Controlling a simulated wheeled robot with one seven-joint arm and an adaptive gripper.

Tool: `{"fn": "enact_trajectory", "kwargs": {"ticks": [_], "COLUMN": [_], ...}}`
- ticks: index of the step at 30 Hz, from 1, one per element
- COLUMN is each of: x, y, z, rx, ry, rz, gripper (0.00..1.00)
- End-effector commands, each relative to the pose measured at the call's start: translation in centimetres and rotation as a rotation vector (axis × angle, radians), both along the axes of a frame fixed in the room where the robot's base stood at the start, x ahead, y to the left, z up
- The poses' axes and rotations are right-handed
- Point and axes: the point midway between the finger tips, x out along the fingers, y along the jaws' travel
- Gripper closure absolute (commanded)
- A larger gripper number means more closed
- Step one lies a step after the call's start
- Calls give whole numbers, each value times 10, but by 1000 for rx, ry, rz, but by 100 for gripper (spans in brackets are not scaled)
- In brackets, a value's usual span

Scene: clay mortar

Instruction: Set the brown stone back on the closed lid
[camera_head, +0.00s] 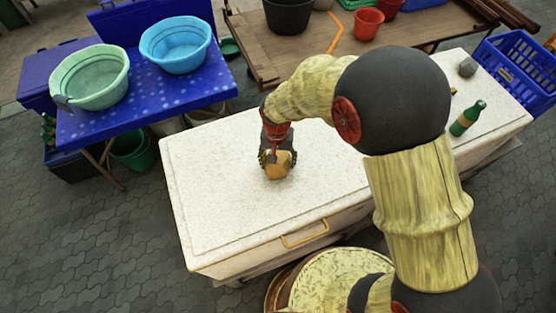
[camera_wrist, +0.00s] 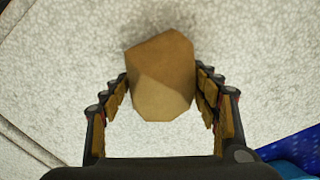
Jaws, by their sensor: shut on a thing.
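The brown stone (camera_wrist: 160,85) is a faceted tan block between my gripper's two padded fingers in the wrist view. In the head view the stone (camera_head: 279,165) shows at the tip of my gripper (camera_head: 275,160), over the left part of the white speckled lid (camera_head: 225,200). The lid is closed on its chest, with a yellow handle at the front. My gripper (camera_wrist: 162,95) is shut on the stone. I cannot tell whether the stone's underside touches the lid.
A green bottle (camera_head: 467,118) lies on the right part of the lid, with a grey stone (camera_head: 467,67) behind it. A blue table (camera_head: 160,98) with a green basin (camera_head: 90,77) and a blue basin (camera_head: 176,44) stands at left. The lid around the stone is clear.

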Motion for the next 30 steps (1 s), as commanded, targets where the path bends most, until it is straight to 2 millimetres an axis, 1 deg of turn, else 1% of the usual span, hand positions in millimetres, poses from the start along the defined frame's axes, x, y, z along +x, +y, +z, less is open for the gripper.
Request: {"fn": "enact_trajectory", "kwargs": {"ticks": [7,8,18,25,30], "x": [1,1,0,0,-1], "y": [1,1,0,0,0], "z": [-3,-2,-3,-3,-4], "rx": [2,2,1,0,-1], "ry": [-3,-3,-1,0,2], "rz": [0,0,0,0,0], "gripper": [100,37,18,18,9]}}
